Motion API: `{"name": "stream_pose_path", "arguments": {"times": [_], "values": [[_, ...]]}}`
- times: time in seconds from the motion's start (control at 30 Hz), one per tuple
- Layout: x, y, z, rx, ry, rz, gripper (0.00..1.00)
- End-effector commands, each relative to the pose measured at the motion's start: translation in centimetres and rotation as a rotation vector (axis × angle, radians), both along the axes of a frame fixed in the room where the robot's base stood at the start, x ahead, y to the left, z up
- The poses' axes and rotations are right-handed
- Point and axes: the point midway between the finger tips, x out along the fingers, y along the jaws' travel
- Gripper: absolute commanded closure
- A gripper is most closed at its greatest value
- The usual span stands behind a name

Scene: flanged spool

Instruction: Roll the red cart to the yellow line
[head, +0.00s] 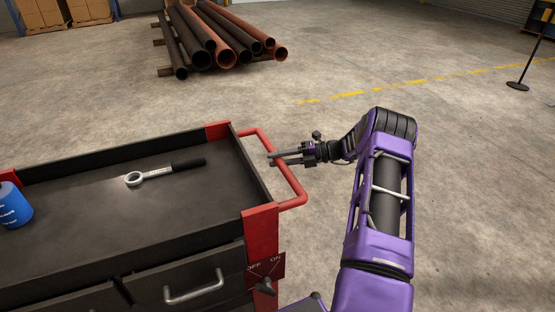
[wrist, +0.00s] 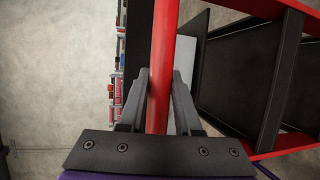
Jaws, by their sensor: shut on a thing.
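The red cart (head: 262,232) stands at the left of the head view, with a dark top tray and red corner posts. Its red push handle (head: 292,185) sticks out from the right end, and it also runs up the middle of the wrist view (wrist: 164,60). My gripper (head: 272,158) is at this handle, with one finger on each side of the red bar in the wrist view (wrist: 158,100), shut on it. The yellow line (head: 390,89) is a worn stripe on the floor behind the cart, running up to the right.
A wrench (head: 165,172) and a blue container (head: 13,205) are on the cart's tray. A pile of pipes (head: 215,35) lies on the floor at the back. Floor between cart and line is clear.

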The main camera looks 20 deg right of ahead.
Motion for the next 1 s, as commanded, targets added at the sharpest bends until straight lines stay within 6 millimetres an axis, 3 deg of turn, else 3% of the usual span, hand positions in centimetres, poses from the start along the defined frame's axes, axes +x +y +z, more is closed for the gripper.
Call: {"name": "stream_pose_path", "arguments": {"times": [0.17,0.2,0.33,0.73,1.0], "values": [[-0.1,-0.1,-0.1,-0.001,0.002,0.0,1.0],[-0.1,-0.1,-0.1,-0.001,0.002,0.0,0.62],[0.0,0.0,-0.1,-0.001,0.001,0.0,0.39],[-0.2,-0.6,0.1,-0.001,0.0,-0.001,0.38],[-2.2,-5.4,0.9,-0.002,-0.001,-0.004,0.38]]}}
